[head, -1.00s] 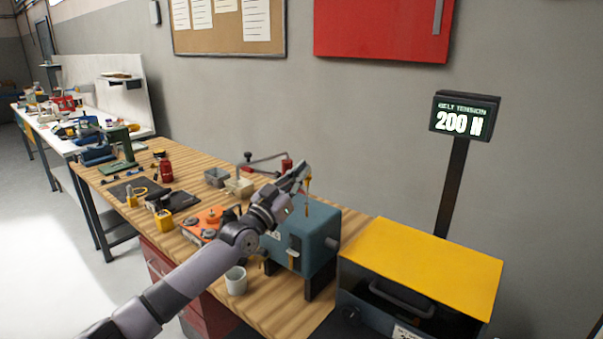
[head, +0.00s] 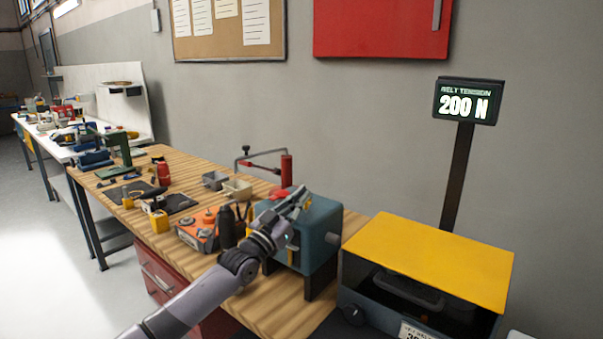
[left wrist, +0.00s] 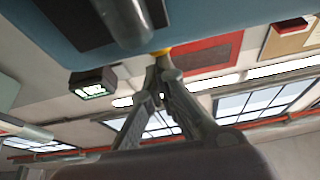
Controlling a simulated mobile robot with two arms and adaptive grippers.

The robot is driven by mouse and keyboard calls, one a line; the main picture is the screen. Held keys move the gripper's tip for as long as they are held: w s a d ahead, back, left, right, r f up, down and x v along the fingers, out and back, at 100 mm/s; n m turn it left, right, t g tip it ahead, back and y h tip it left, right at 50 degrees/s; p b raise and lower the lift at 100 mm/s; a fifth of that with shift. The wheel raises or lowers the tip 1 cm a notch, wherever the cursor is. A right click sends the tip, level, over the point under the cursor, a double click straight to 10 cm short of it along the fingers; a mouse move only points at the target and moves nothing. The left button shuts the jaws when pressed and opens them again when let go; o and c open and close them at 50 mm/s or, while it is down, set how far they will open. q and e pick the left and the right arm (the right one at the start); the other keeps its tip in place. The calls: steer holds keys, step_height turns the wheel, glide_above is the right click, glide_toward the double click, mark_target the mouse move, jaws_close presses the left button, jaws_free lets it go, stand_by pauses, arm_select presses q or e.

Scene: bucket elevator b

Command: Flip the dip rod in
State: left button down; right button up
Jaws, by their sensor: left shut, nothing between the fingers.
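The teal housing (head: 322,240) stands on dark feet on the wooden bench, in front of my left arm's reach. My left gripper (head: 302,198) is shut and empty, low over the top of the housing in the head view. The wrist view shows its fingertips (left wrist: 163,62) together, close to the housing's blue underside or edge (left wrist: 190,20). A small yellow piece (left wrist: 160,50) shows right at the fingertips, perhaps part of the dip rod; I cannot tell if they touch. The rod itself is not clear in the head view. My right gripper is not in view.
A yellow-topped box (head: 430,265) stands to the right, below a belt tension display (head: 467,101) reading 200 N.

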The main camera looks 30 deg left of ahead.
arm_select(q)
steer(key=shift+f, duration=0.15)
step_height(320, 180, up, 4)
steer(key=p, duration=0.3)
steer(key=shift+w+f, duration=0.1)
steer(key=d+b+v, duration=0.1)
steer(key=b+v, duration=0.1)
steer(key=v, duration=0.8)
steer(key=shift+s+a+b, duration=0.25)
steer(key=shift+a+b, duration=0.1)
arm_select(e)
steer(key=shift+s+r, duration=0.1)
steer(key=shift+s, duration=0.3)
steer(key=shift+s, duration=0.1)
